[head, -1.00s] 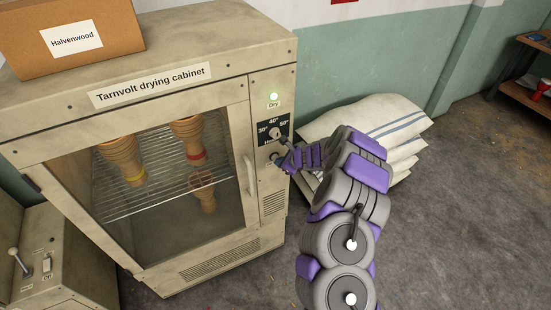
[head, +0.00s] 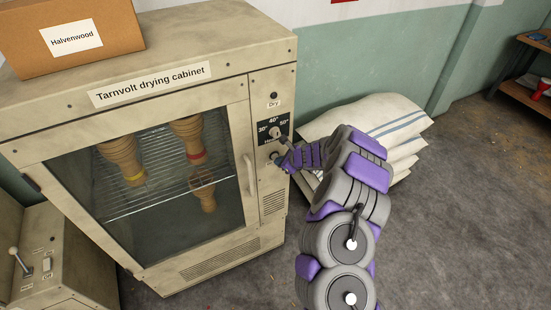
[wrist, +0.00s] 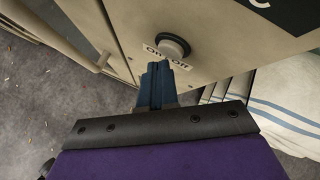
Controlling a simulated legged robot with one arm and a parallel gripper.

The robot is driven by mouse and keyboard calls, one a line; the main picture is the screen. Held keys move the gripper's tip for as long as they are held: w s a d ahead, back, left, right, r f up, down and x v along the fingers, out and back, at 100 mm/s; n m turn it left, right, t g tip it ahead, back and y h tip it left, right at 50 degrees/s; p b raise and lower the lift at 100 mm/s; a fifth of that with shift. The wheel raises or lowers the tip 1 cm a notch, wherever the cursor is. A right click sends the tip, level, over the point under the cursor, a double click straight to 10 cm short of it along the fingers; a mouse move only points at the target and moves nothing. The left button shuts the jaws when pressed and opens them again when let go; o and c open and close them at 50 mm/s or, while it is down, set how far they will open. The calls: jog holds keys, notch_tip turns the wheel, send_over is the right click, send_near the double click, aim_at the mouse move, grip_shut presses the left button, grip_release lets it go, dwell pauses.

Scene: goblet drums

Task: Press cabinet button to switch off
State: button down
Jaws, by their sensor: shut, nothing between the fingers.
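The Tarnvolt drying cabinet (head: 165,190) stands at the left in the head view, its glass door closed. Its indicator lamp (head: 273,96) above the Dry label is dark. The temperature dial (head: 274,131) sits below it. In the wrist view, the round dark On/Off button (wrist: 174,46) is on the cabinet's panel (wrist: 215,45). My gripper (wrist: 156,70) is shut and empty, its tips at the lower edge of the button. I cannot tell whether they touch it. In the head view my gripper (head: 281,158) is at the panel and hides the button.
A Halvenwood box (head: 105,52) sits on the cabinet. Stacked sacks (head: 400,125) lie right of it. A control box (head: 75,265) with a lever stands at the lower left. The floor (head: 460,220) at the right is clear.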

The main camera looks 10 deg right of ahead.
jog(key=shift+s+d, duration=0.1)
jog(key=shift+s, duration=0.05)
jog(key=shift+s+d+b, duration=0.3)
jog(key=shift+s, duration=0.6)
jog(key=shift+s+d+b, duration=0.25)
jog(key=shift+s, duration=0.7)
jog(key=shift+s+d+b, duration=0.3)
jog(key=shift+s, duration=0.6)
